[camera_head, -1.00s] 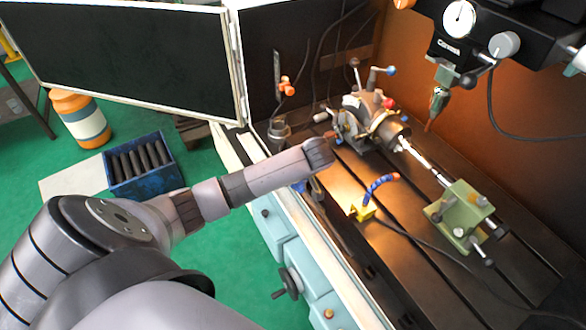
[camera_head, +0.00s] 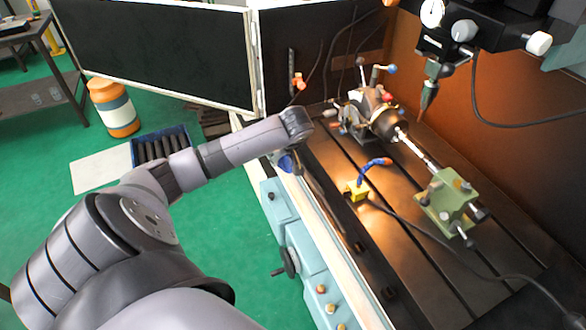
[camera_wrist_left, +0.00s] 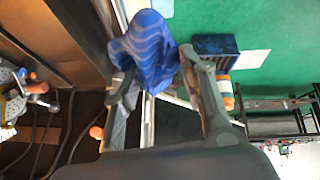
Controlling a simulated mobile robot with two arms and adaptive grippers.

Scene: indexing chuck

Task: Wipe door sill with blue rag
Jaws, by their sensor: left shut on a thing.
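The blue rag (camera_head: 286,163) hangs below the end of my left arm in the head view, close to the white door sill (camera_head: 318,240) along the machine's front edge. In the left wrist view the bunched rag (camera_wrist_left: 148,48) is large and lies between the two fingers of my left gripper (camera_wrist_left: 163,85), which is shut on it. In the head view the fingers of the left gripper (camera_head: 284,156) are mostly hidden by the wrist. I cannot tell whether the rag touches the sill. My right gripper is not in view.
The indexing chuck (camera_head: 388,122) and a green tailstock (camera_head: 450,203) stand on the slotted machine table. The open black door (camera_head: 165,50) is behind my arm. A blue bin (camera_head: 178,136) is on the floor.

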